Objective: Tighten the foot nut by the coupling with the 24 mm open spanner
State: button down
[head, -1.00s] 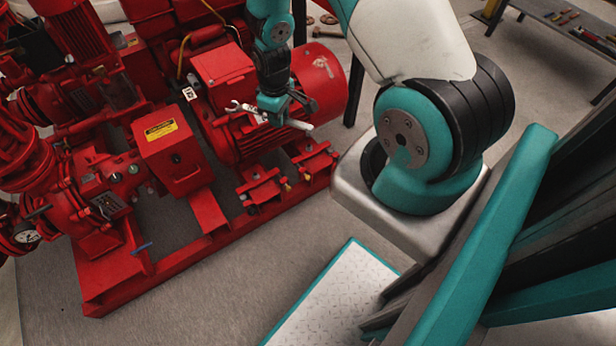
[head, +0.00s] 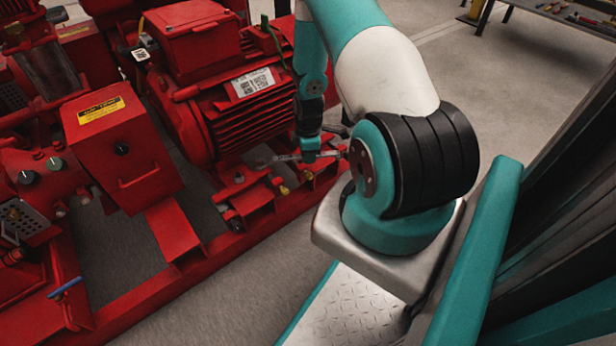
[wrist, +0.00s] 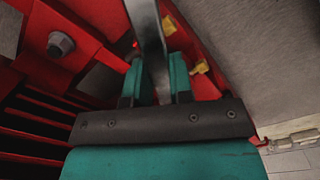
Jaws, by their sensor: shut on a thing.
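My gripper (head: 312,152) is low beside the red motor, on its near side, and shut on the grey spanner (head: 288,157). The spanner points left, toward the motor foot (head: 238,190) at the coupling end. In the wrist view, the spanner's shank (wrist: 147,28) runs up between my teal gripper fingers (wrist: 155,80) and out of the frame, so its open end is hidden there. A grey hex nut (wrist: 61,44) sits on a red part left of the shank. I cannot tell whether the spanner touches any nut.
The motor's ribbed body (head: 250,115) stands close behind my gripper. Yellow fittings (wrist: 200,67) are near the right finger. Grey floor (head: 240,310) is open in front; a tool table (head: 560,14) stands far right.

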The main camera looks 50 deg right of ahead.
aim_at(300, 169)
jog(key=shift+n, duration=0.3)
jog(key=f, duration=0.1)
jog(key=d+f+b, duration=0.1)
jog(key=f, duration=0.1)
jog(key=f+b, duration=0.1)
jog(key=shift+d+f, duration=0.3)
jog(key=shift+f, duration=0.05)
jog(key=shift+s+d, duration=0.15)
jog(key=shift+w+a+p, duration=0.45)
jog(key=shift+w+a, duration=1)
jog(key=shift+a, duration=0.1)
jog(key=shift+w+a, duration=1.5)
jog(key=shift+a, duration=0.1)
jog(key=shift+s+a+p, duration=0.1)
jog(key=shift+p, duration=0.2)
